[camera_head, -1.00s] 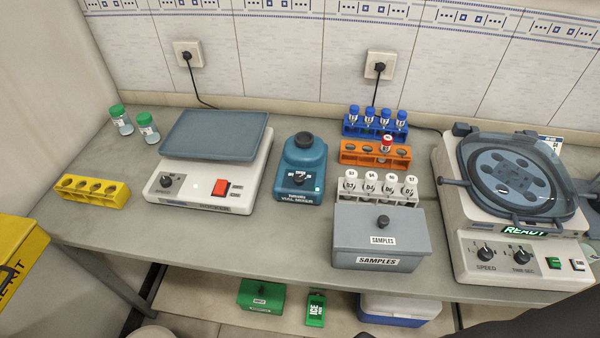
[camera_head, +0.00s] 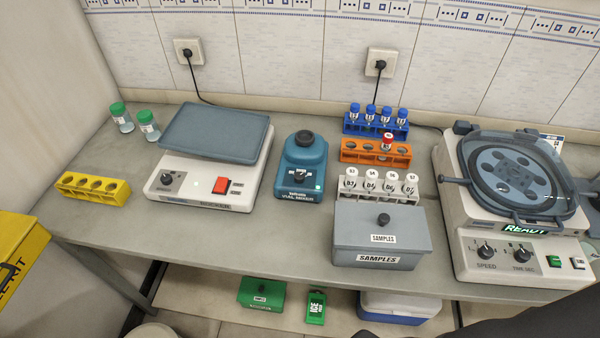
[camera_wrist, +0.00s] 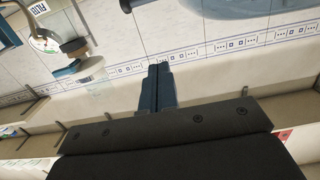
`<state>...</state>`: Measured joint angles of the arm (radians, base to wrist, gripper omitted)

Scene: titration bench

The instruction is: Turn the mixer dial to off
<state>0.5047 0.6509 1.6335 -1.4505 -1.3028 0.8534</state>
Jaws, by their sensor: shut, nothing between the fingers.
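The blue vial mixer (camera_head: 303,165) stands on the bench between the white rocker and the sample racks. It has a round dark cup on top. Its small dark dial (camera_head: 299,178) is on the sloped front, with a printed scale too small to read. I cannot tell which mark the dial points at. My gripper (camera_wrist: 160,72) shows in the wrist view with its two blue fingers together and empty, against the tiled wall. The mixer is not recognisable in that view. My gripper does not show in the head view, and nothing touches the dial there.
The white rocker (camera_head: 200,190) with a dial and red switch is left of the mixer. The orange rack (camera_head: 350,150), blue rack (camera_head: 362,128) and grey samples box (camera_head: 350,240) are right of it. A centrifuge-like machine (camera_head: 470,255) reads READY. Bench in front of the mixer is clear.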

